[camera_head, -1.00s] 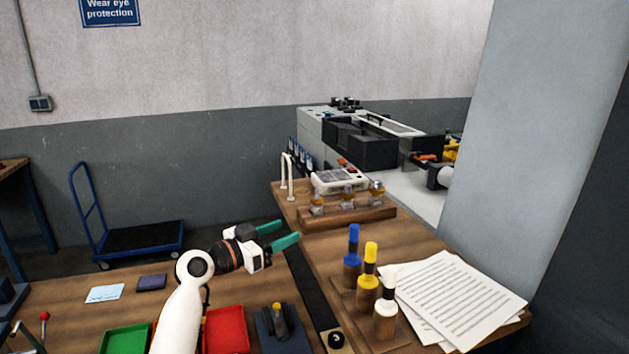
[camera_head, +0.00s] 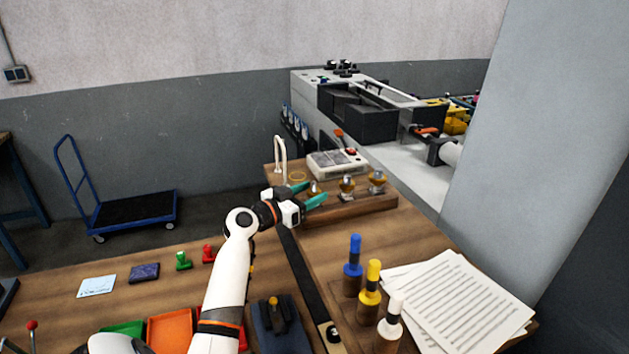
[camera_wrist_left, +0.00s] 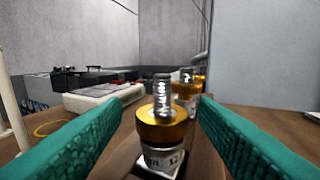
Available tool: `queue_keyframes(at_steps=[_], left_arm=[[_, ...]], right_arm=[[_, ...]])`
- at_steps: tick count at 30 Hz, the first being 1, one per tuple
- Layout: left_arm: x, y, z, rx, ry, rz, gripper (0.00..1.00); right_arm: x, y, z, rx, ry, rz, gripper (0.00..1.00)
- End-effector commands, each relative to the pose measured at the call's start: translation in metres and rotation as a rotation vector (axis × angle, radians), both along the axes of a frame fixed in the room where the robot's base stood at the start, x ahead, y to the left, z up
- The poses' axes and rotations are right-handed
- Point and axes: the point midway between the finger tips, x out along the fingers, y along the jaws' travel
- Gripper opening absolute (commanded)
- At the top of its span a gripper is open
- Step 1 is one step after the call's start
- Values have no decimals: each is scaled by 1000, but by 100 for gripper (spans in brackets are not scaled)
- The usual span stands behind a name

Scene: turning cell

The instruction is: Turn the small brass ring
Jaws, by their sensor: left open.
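Three small metal fittings with brass rings stand in a row on a wooden block (camera_head: 350,207): a left one (camera_head: 314,187), a middle one (camera_head: 347,184) and a right one (camera_head: 377,177). My left gripper (camera_head: 312,196) is open at the left fitting. In the left wrist view, that fitting's brass ring (camera_wrist_left: 161,127) appears centred between the teal fingers, with clear gaps on both sides. A threaded steel stem rises from it, and a marked silver collar sits below. The other fittings are partly hidden behind it there. My right gripper is not in view.
A thin yellow hoop (camera_head: 297,176) lies beside white hooked posts (camera_head: 280,158). A white box with a screen (camera_head: 337,163) stands behind the block. Blue, yellow and white capped bottles (camera_head: 370,290) and papers (camera_head: 460,300) are nearer, to the right.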

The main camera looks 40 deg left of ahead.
Motion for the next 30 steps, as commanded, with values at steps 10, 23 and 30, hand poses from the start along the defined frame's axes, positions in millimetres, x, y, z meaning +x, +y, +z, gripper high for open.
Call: queue_keyframes(at_steps=[10,23,30], left_arm=[[20,-2,-1,0,0,1,54],[19,-2,-1,0,0,0,11],[19,-2,-1,1,0,-4,9]], right_arm=[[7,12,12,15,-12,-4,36],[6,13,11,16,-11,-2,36],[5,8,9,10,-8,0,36]])
